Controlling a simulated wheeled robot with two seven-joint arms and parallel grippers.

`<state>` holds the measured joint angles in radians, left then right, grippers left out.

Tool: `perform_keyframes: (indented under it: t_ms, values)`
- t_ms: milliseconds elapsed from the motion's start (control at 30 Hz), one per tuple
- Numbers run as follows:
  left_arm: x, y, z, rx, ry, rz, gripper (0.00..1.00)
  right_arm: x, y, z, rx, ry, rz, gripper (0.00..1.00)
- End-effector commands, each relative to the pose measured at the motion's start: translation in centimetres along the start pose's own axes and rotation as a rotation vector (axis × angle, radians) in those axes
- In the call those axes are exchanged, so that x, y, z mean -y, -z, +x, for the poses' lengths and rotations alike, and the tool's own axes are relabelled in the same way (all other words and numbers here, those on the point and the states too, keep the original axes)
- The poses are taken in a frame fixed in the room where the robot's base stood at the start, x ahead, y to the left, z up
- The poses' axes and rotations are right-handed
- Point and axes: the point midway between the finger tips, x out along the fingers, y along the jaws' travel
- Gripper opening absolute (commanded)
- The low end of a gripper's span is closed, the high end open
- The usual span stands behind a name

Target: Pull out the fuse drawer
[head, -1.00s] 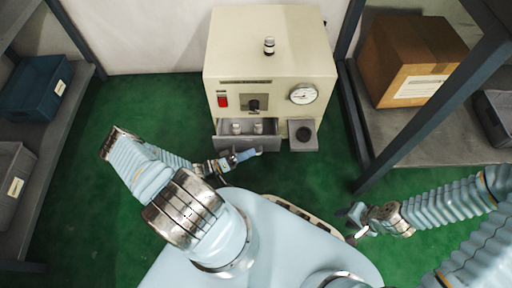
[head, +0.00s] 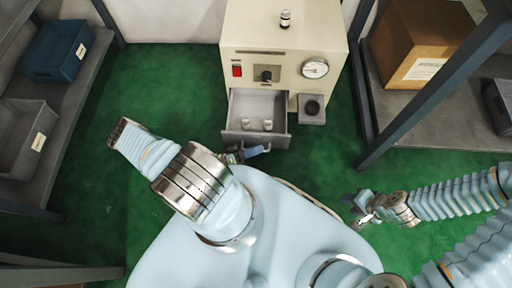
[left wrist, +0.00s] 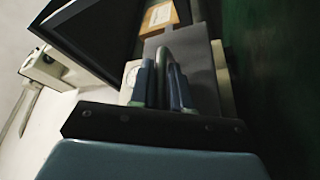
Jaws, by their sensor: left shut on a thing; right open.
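The fuse drawer (head: 255,138) is grey and stands well out from the cream machine (head: 285,38), above the green floor. Two small pale cylinders (head: 257,125) are inside it, near its front. My left gripper (head: 257,151) is shut at the drawer's front, on its handle, which my fingers mostly hide. In the left wrist view my left gripper's fingers (left wrist: 163,85) are close together against the grey drawer front (left wrist: 200,65). My right gripper (head: 357,207) is open and empty, low at the right, apart from the machine.
The machine carries a red switch (head: 237,71), a black knob (head: 266,76), a gauge (head: 315,68) and a small grey block (head: 312,108) with a dark round top beside the drawer. Shelves stand left and right, with bins and a cardboard box (head: 412,45). The green floor between is clear.

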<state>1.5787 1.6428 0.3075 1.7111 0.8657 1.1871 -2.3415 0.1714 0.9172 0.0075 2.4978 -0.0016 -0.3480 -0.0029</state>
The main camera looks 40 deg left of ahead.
Motion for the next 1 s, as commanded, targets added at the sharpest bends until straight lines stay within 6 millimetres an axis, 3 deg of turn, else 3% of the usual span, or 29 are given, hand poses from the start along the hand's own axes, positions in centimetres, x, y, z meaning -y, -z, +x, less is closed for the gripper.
perform_keyframes:
  t_ms: [67, 100, 133, 400, 533, 1000]
  values:
    - [0.1, 0.0, -0.2, 0.0, 0.005, 0.001, 0.0, 0.0, 0.0, 0.0, 0.0, 0.0, 0.0, 0.43]
    - [0.1, 0.0, -0.2, 0.0, 0.005, 0.001, 0.18, 0.0, 0.0, 0.0, 0.0, 0.0, 0.0, 0.43]
    - [0.1, 0.0, -0.2, 0.0, 0.005, 0.001, 0.23, 0.0, 0.0, 0.0, 0.0, 0.0, 0.0, 0.43]
    - [0.1, 0.0, -0.1, 0.0, 0.003, 0.001, 0.23, 0.0, 0.0, 0.0, 0.0, 0.0, 0.0, 0.43]
    - [0.1, 0.0, -1.0, 0.001, 0.004, 0.002, 0.23, 0.0, 0.0, 0.1, 0.0, 0.0, 0.0, 0.43]
    - [0.2, 0.0, -11.4, 0.0, 0.006, 0.002, 0.23, -0.2, -0.1, 0.8, 0.003, 0.002, 0.0, 0.43]
